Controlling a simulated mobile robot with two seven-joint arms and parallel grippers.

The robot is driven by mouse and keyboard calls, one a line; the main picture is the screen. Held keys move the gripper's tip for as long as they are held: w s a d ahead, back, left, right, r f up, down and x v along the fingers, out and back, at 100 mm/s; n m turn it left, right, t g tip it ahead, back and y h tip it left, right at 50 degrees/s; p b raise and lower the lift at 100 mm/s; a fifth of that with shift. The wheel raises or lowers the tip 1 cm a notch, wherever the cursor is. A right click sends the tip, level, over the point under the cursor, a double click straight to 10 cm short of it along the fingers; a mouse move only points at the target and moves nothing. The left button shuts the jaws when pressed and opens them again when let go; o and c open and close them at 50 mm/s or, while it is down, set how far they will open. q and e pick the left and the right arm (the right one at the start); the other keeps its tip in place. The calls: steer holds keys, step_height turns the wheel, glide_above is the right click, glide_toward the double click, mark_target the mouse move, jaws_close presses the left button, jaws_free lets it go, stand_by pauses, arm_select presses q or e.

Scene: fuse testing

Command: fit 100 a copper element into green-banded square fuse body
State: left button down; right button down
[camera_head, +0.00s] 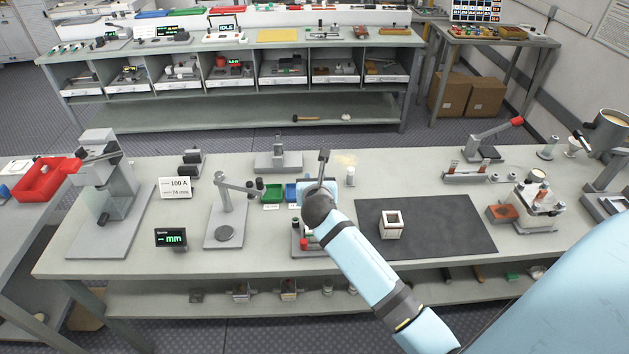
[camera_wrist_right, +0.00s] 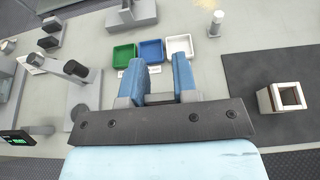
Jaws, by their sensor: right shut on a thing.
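My right gripper (camera_head: 306,188) is left of the mat, over the work table near small coloured trays. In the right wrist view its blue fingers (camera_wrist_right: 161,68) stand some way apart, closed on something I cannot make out. No copper element can be clearly told in either view. A sign (camera_head: 174,188) reads 100 A, 74 mm. My left gripper is not in view.
Green (camera_wrist_right: 124,54), blue (camera_wrist_right: 151,50) and white (camera_wrist_right: 180,46) trays lie in front of the right gripper. A stand (camera_head: 224,215) is left of it, and a red-knobbed fixture (camera_head: 305,243) is partly hidden by my arm. The dark mat (camera_head: 455,225) is mostly free.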

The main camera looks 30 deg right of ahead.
step_height(320, 180, down, 6)
steer(key=shift+r+b, duration=0.1)
steer(key=shift+b, duration=1.1)
steer(key=shift+f, duration=0.35)
steer(key=shift+f, duration=0.25)
steer(key=shift+f, duration=0.35)
